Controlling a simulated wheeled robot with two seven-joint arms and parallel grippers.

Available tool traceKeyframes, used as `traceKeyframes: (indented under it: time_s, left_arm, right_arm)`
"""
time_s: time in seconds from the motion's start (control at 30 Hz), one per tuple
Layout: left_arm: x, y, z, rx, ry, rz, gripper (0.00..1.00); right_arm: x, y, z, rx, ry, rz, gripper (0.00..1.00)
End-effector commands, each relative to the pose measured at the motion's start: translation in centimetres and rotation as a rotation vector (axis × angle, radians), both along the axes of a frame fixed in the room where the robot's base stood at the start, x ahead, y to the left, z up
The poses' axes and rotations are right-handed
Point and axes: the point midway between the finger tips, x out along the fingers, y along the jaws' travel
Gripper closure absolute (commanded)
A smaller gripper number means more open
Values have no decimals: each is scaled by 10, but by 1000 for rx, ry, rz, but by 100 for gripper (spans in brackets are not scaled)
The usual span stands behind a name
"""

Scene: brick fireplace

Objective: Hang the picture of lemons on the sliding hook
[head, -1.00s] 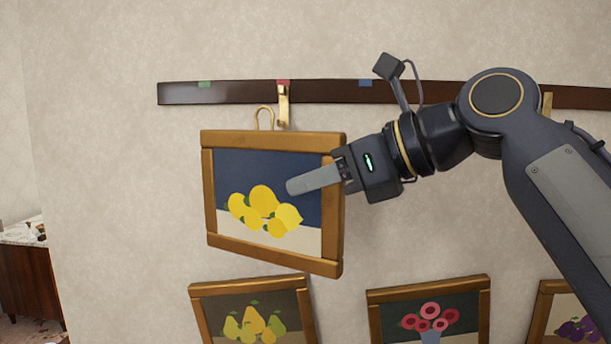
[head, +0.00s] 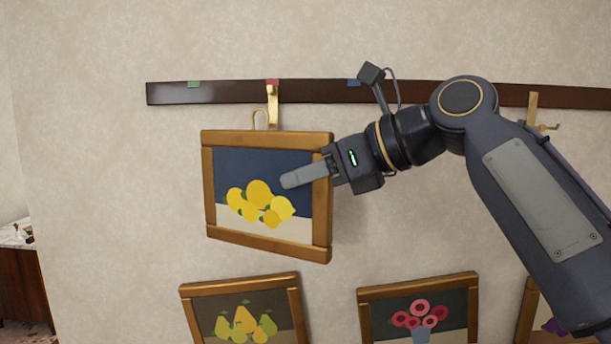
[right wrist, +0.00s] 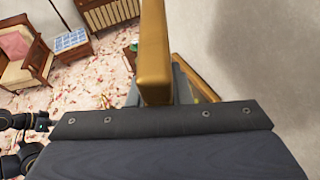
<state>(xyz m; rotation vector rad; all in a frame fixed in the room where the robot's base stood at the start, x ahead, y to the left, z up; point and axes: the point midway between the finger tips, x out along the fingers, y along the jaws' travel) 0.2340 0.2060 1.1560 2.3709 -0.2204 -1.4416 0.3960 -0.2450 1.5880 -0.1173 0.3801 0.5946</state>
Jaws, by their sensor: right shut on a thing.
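The picture of lemons (head: 230,240), in a wooden frame, is held in front of the wall in the head view, slightly tilted. Its wire loop (head: 259,117) sticks up from the top edge. The brass sliding hook (head: 273,108) hangs from the dark rail under a red mark, just right of the loop; the two overlap slightly in view, and I cannot tell whether they touch. My right gripper (head: 306,177) is shut on the frame's right side, one finger across the front. In the right wrist view the frame's wooden edge (right wrist: 154,50) stands at the jaws.
The dark rail (head: 430,92) bears green, red and blue marks. Another brass hook (head: 533,105) hangs at its right. Below are framed pictures of pears (head: 242,325) and flowers (head: 420,318), and a partly hidden one at right. A marble-topped cabinet (head: 20,285) stands at far left.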

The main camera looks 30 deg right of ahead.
Motion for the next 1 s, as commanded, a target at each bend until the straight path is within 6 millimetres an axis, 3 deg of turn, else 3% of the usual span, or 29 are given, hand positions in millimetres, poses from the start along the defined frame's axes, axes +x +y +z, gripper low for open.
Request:
traceKeyframes:
  time_s: [1.0]
  left_arm:
    - [0,0,0,0,0,0,100]
  right_arm:
    - [52,-32,-3,2,-1,0,100]
